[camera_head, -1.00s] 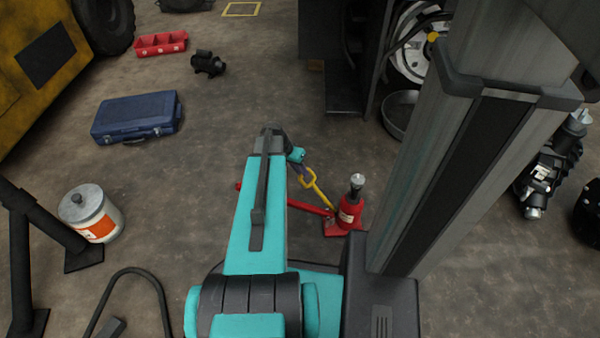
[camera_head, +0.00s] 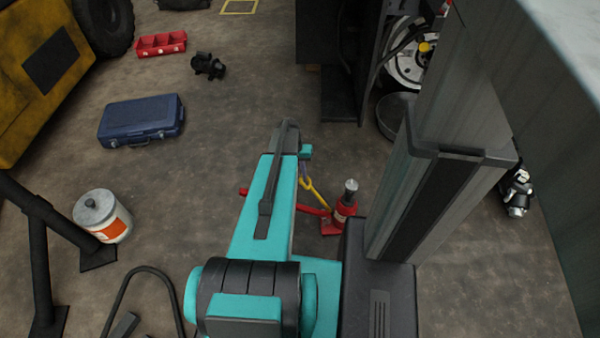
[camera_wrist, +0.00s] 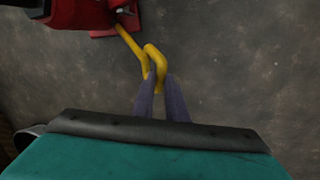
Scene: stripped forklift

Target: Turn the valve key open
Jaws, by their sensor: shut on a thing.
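The valve key is a yellow rod with a loop handle (camera_wrist: 154,64); it also shows in the head view (camera_head: 313,190). Its rod runs to the base of a red bottle jack (camera_head: 341,211), which stands upright on the floor. Part of the jack shows at the top left of the wrist view (camera_wrist: 80,14). My gripper (camera_wrist: 161,84) has its two dark fingers shut on the loop's near end. In the head view my arm hides most of the gripper. The join between key and jack is not clear.
A red bar lies beside the jack, partly behind my arm. A blue case (camera_head: 141,121), a white bucket with an orange label (camera_head: 102,215) and a dark stand are to the left. A dark cabinet (camera_head: 340,75) stands behind. Open floor lies between.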

